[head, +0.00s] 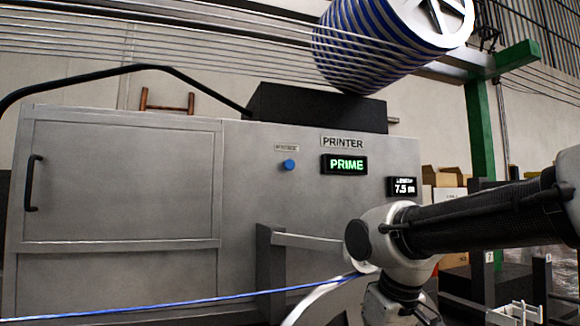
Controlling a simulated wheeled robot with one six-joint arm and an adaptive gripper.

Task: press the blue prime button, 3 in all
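The blue prime button (289,165) is a small round knob on the grey front of the printer cabinet (255,205), below a small label plate. To its right a display (344,164) shows PRIME in green letters, under a PRINTER sign. A smaller display (403,187) reads about 7.5 m. My arm reaches in from the right edge, and its wrist is low and to the right of the button, well apart from it. My gripper's fingers are not visible; the wrist runs out of the bottom of the picture.
A blue cable (215,299) runs across the lower front. A grey bar on a dark post (270,270) stands before the cabinet, below the button. A blue-and-white cable drum (365,40) is overhead. Boxes (448,190) stand behind at right.

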